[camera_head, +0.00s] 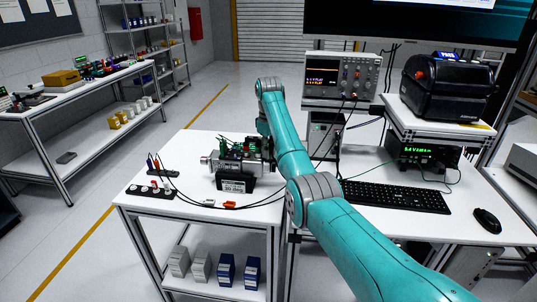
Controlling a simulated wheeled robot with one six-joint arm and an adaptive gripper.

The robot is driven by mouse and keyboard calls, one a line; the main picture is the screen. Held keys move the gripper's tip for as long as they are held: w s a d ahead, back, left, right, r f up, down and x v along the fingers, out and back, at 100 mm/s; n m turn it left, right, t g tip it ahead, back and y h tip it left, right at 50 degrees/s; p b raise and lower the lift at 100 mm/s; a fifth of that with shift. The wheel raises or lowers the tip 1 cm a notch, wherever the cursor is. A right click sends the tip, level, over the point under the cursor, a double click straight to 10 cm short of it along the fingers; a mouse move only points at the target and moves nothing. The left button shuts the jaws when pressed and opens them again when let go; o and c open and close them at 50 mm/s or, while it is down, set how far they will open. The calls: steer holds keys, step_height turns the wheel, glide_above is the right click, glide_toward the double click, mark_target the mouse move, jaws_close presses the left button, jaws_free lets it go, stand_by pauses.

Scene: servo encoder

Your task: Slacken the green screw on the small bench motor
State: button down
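The small bench motor (221,163) lies on a black block (234,184) on the white bench (190,148) left of centre. It has a silver body with small green and dark parts crowded on top. I cannot tell which green spot is the green screw at this size. My teal arm reaches up from the lower right, bends at the top, and comes down just right of the motor. My gripper is mostly hidden behind the arm and the motor's parts, around the motor's right end. I cannot see its fingertips, whether they touch anything, or whether they are open.
A black strip with white-topped knobs (150,190) and thin cables lie on the bench's left part. The right desk holds a keyboard (394,196), mouse (487,220) and oscilloscope (341,78). The bench's front left is partly clear.

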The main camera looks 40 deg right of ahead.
stand_by(0.4)
steer(key=n, duration=0.6)
steer(key=shift+n, duration=0.3)
steer(key=n, duration=0.5)
steer(key=shift+n, duration=0.4)
steer(key=c, duration=1.3)
jaws_free()
